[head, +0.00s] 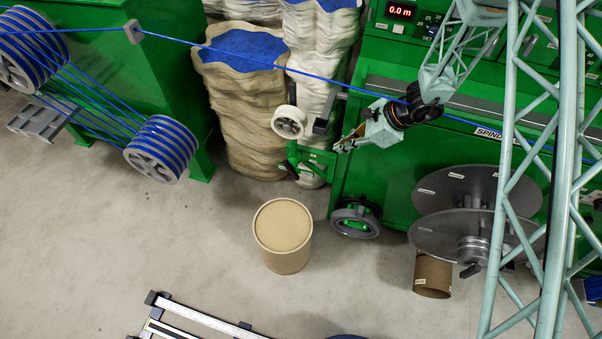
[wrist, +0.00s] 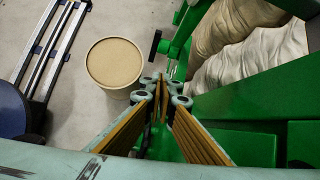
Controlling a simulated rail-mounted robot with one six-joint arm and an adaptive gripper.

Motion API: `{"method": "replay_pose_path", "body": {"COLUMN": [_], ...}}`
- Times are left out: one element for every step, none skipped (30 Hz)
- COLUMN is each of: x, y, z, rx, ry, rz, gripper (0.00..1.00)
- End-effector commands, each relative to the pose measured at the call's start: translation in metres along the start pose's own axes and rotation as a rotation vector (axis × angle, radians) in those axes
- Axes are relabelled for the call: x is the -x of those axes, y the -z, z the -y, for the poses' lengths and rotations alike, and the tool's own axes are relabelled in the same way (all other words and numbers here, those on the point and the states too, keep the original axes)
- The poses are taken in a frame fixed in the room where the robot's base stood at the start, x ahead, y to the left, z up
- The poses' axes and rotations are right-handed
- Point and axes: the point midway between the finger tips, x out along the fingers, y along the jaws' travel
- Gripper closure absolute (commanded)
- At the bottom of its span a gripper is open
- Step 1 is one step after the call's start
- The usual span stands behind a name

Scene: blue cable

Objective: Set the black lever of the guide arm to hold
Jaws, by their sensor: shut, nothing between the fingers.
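The green guide arm (head: 303,160) stands at the left end of the green machine in the head view, with a pale roller (head: 289,122) near its top. A black part (head: 321,127) beside the roller may be the lever; its setting cannot be read. In the wrist view the green arm (wrist: 183,35) carries a black bar-shaped part (wrist: 155,43), beyond my fingertips. My gripper (head: 340,147) is shut and empty, just right of the guide arm in the head view. Its fingertips (wrist: 163,86) meet in the wrist view and hide part of the green arm's lower end.
A blue cable (head: 250,57) runs across above the guide arm. Large pale sacks (head: 240,105) stand behind it. A tan drum (head: 283,235) stands on open floor in front.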

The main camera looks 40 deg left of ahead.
Motion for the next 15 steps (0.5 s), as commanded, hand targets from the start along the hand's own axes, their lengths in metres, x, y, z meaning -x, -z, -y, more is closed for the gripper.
{"method": "replay_pose_path", "body": {"x": [-0.008, -0.012, -0.018, -0.023, -0.027, -0.033, -0.038, -0.043, -0.049, -0.053, -0.058, -0.063, -0.067, -0.071, -0.076], "y": [0.002, 0.003, 0.005, 0.006, 0.007, 0.009, 0.010, 0.011, 0.013, 0.015, 0.016, 0.018, 0.019, 0.020, 0.022], "z": [-0.002, -0.002, -0.004, -0.004, -0.005, -0.006, -0.007, -0.008, -0.009, -0.010, -0.011, -0.013, -0.014, -0.015, -0.016], "rx": [-0.011, -0.019, -0.029, -0.036, -0.043, -0.053, -0.061, -0.068, -0.077, -0.084, -0.093, -0.102, -0.108, -0.115, -0.124], "ry": [-0.004, -0.005, -0.007, -0.009, -0.010, -0.012, -0.013, -0.014, -0.016, -0.017, -0.018, -0.020, -0.021, -0.022, -0.024], "rz": [-0.001, -0.001, -0.002, -0.003, -0.004, -0.005, -0.005, -0.006, -0.007, -0.008, -0.009, -0.010, -0.011, -0.012, -0.013], "gripper": [1.00, 1.00, 1.00, 1.00, 1.00, 1.00, 1.00, 1.00, 1.00, 1.00, 1.00, 1.00, 1.00, 1.00, 1.00]}}
